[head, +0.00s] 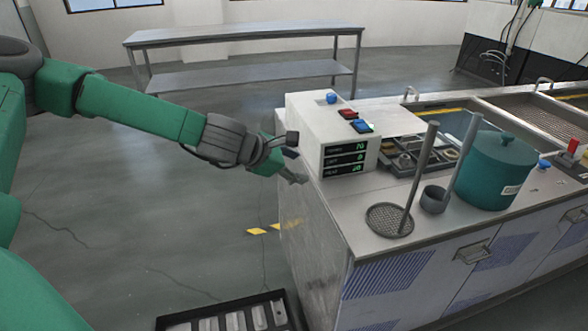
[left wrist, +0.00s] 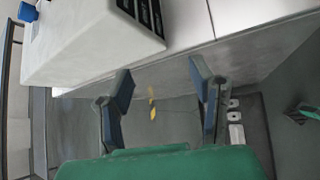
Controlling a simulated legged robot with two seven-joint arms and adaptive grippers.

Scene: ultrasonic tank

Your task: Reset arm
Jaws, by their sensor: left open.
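My left arm reaches in from the left in the head view. Its gripper (head: 297,160) is at the left end of the counter, beside the white control box (head: 306,127). In the left wrist view the left gripper (left wrist: 160,90) shows two fingers well apart with nothing between them, and the floor shows through the gap. The control box also shows in the left wrist view (left wrist: 90,45), above the fingers. My right gripper is in neither view.
The counter (head: 340,205) holds a mesh skimmer (head: 389,220), a small dark cup (head: 434,199), a teal lidded pot (head: 495,168) and a parts tray (head: 394,170). A metal table (head: 245,35) stands behind. A black slotted tray (head: 170,324) is on the floor.

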